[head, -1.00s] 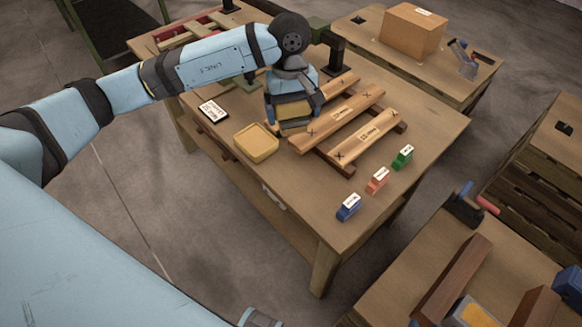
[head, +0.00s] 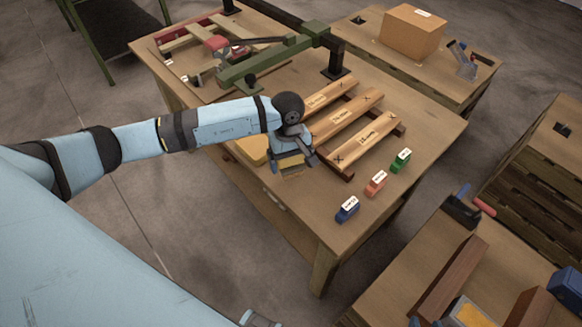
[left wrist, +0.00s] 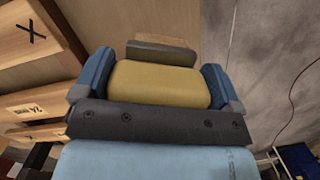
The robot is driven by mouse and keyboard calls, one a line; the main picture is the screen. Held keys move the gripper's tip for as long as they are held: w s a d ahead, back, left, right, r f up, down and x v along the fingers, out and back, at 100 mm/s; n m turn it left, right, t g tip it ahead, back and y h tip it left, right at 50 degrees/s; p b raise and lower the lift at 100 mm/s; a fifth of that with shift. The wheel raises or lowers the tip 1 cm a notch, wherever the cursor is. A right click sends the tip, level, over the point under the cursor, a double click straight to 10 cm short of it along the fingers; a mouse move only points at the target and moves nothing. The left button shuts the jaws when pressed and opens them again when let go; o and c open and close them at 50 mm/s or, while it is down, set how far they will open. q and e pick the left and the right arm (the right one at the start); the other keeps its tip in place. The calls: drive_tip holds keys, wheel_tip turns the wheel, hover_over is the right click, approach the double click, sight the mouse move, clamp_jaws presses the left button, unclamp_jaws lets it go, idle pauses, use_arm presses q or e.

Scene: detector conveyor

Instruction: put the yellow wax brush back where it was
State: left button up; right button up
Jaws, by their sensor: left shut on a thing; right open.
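The yellow wax brush (head: 291,162) is in my left gripper (head: 291,168), held near the table's front edge. In the left wrist view the brush's yellow body (left wrist: 160,84) sits between the two blue fingers (left wrist: 160,88), with a dark brown part beyond it. A yellow, shallow block or dish (head: 246,150) lies on the table just left of the gripper, partly covered by the arm. I cannot tell whether the brush touches the table.
Labelled wooden boards (head: 345,130) lie on rails right of the gripper. Small blue (head: 347,209), red (head: 376,183) and green (head: 401,161) labelled pieces stand near the right edge. A green beam (head: 265,65) and black post (head: 335,62) stand behind.

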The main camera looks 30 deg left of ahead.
sight(291, 169)
use_arm(q)
wheel_tip(291, 169, down, 4)
drive_tip(key=shift+r, duration=0.2)
